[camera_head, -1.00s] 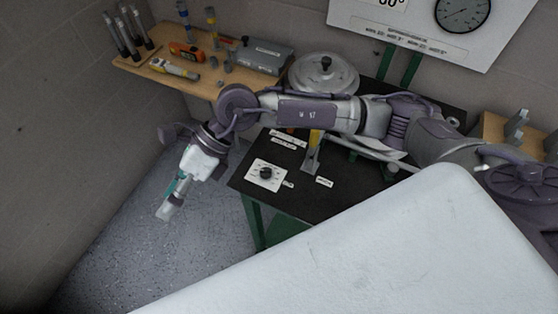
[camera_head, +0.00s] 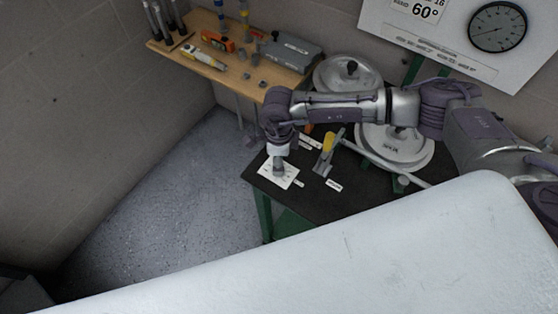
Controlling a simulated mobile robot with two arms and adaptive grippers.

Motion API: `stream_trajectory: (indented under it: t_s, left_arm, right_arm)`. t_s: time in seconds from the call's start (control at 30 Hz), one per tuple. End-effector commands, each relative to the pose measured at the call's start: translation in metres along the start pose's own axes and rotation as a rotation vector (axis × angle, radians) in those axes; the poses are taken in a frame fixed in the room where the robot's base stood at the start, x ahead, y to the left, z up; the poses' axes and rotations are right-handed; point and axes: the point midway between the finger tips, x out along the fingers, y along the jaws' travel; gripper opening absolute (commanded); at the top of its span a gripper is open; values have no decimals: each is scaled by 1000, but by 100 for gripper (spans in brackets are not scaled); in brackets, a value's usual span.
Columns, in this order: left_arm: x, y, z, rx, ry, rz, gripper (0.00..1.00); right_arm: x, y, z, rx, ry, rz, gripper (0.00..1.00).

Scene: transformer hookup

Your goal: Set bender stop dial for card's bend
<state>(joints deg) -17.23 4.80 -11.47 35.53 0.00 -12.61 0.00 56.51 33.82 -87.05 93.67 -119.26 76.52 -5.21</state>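The card (camera_head: 426,9) at the top of the white board reads 60°, with its upper line partly cut off. The stop dial's white plate (camera_head: 291,180) lies on the near left of the black bench top. My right arm reaches in from the right, and my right gripper (camera_head: 279,169) points down over the middle of this plate. It hides the dial's knob and most of its marks. I cannot tell whether the fingers touch or grip the knob. My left gripper is out of view.
The bender (camera_head: 396,145), with large round discs and a yellow-handled lever (camera_head: 328,142), stands right of the dial plate. A wooden shelf (camera_head: 205,68) with tools is behind. A gauge (camera_head: 497,27) is on the board. A large white surface (camera_head: 330,255) fills the front.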

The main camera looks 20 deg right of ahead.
Motion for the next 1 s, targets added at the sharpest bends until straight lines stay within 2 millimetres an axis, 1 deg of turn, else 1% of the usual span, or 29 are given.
stream_trajectory:
  t_s: [0.03, 0.1, 0.23, 0.37, 0.57, 0.6, 0.93, 0.97, 1.0]
  left_arm:
    - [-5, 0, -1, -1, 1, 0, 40]
    - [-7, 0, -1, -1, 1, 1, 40]
    - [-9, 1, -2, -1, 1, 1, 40]
    - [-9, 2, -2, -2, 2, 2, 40]
    - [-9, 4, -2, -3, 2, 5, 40]
    - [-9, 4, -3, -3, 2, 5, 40]
    - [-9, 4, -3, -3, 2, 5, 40]
    - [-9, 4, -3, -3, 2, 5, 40]
    - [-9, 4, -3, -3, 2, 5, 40]
  right_arm:
    - [6, 2, 0, -1, 3, 3, 59]
    - [17, 1, 0, -1, 2, 3, 59]
    - [28, 0, 0, 0, 0, 1, 59]
    - [34, 1, 1, -2, -1, 1, 59]
    - [34, 1, 0, -2, -1, 1, 59]
    - [34, 1, 0, -2, -1, 1, 58]
    - [34, 1, 0, -1, -1, 1, 3]
    - [34, 0, 0, -1, -1, 1, 0]
    - [34, 0, 0, -1, -1, 1, 0]
